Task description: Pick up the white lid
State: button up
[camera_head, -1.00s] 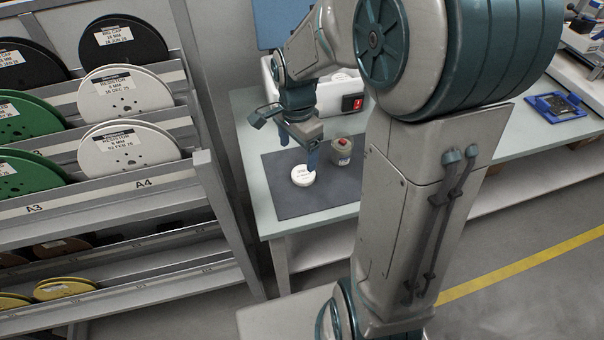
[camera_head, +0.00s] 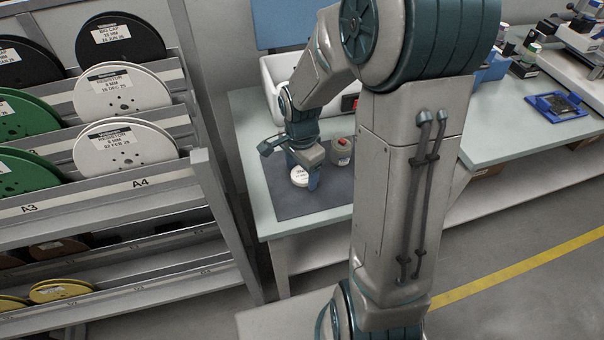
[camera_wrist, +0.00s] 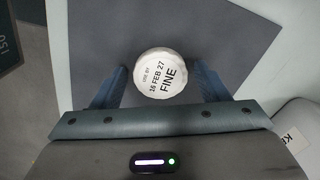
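The white lid (camera_head: 299,177) lies on the dark grey mat (camera_head: 290,206) on the table. In the wrist view the lid (camera_wrist: 161,75) is round, with a printed label reading "USE BY 16 FEB 27 FINE". My gripper (camera_head: 304,172) is over the lid in the head view and partly hides it. In the wrist view my gripper (camera_wrist: 160,86) is open, with one blue finger to the left and one to the right of the lid. A gap shows between each finger and the lid. Whether the fingertips reach the mat cannot be told.
A grey-beige jar with a red spot on top (camera_head: 341,150) stands on the mat just right of my gripper. A white bin (camera_head: 271,85) stands behind. A rack with reels (camera_head: 125,145) rises to the left. The mat's front part is clear.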

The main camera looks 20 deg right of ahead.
aim_at(301, 174)
jog(key=c, duration=0.7)
jog(key=shift+o, duration=0.2)
jog(key=shift+r, duration=0.6)
notch_tip(301, 174, up, 3)
jog(key=shift+f+p, duration=0.1)
jog(key=shift+p, duration=0.2)
jog(key=s+d+r+p, duration=0.1)
jog(key=s+d+r, duration=0.2)
jog(key=d+r, duration=0.6)
jog(key=w+p, duration=0.2)
jog(key=p, duration=0.2)
jog(key=w+d+p, duration=0.1)
jog(key=w+p, duration=0.1)
jog(key=p, duration=0.2)
jog(key=w+d+p, duration=0.1)
jog(key=w+p, duration=0.1)
jog(key=p, duration=0.2)
jog(key=shift+r, duration=0.3)
